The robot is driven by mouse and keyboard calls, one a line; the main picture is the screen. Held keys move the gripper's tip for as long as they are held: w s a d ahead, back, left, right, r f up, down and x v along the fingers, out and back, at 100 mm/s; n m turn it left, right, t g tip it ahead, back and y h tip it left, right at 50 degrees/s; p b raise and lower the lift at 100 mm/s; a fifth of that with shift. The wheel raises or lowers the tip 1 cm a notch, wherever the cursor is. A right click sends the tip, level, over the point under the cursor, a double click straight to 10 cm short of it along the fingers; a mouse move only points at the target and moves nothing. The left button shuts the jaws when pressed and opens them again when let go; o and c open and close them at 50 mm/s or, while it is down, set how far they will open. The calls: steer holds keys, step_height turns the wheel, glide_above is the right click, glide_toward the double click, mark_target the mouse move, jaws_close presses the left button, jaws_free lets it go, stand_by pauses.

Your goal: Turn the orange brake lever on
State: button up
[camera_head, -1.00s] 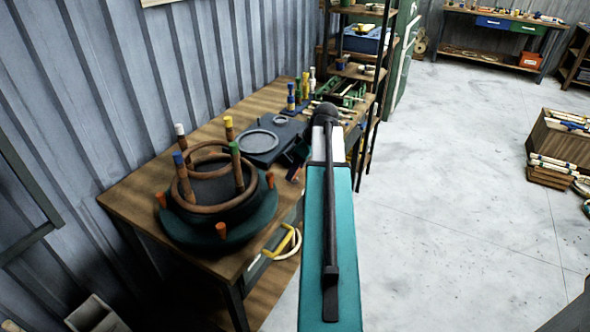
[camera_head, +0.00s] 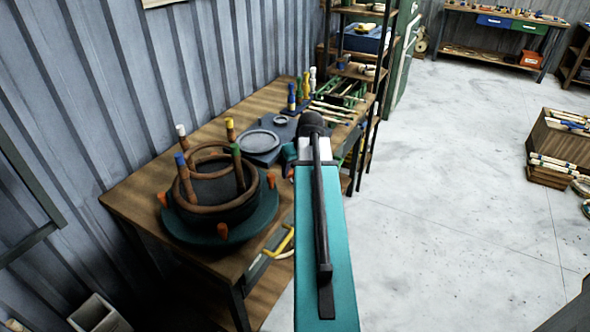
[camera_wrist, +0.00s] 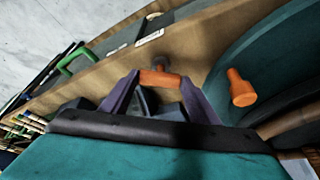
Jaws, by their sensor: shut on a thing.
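In the wrist view, my gripper (camera_wrist: 160,82) has one finger at each end of a short orange bar, the brake lever (camera_wrist: 158,76), and is shut on it. The lever sits by a small dark fitting at the wooden table's edge. The round turntable (camera_wrist: 225,65), dark teal, lies just to its right with an orange peg (camera_wrist: 240,88).
Brown rattan rings (camera_head: 208,208) and colour-topped posts stand on the turntable. A grey disc (camera_head: 262,141) and a green rack (camera_head: 345,94) are farther along the workbench (camera_head: 135,205). A yellow-handled tool (camera_head: 284,241) hangs at its front.

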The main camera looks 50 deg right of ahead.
steer(key=m, duration=0.3)
steer(key=m+g+h+p, duration=0.1)
steer(key=m, duration=0.1)
steer(key=shift+w+a+m+h, duration=0.1)
steer(key=shift+a+m+h, duration=0.1)
steer(key=shift+m+h, duration=0.15)
steer(key=shift+w+m+g+h, duration=0.1)
steer(key=shift+m+g+h, duration=0.3)
steer(key=shift+m, duration=0.9)
steer(key=shift+w+m+g+h, duration=0.1)
steer(key=shift+m+g, duration=0.6)
steer(key=shift+m, duration=0.55)
steer(key=o, duration=1)
steer(key=shift+s, duration=0.1)
steer(key=shift+o, duration=0.2)
steer(key=shift+a+r, duration=0.1)
steer(key=shift+r, duration=0.05)
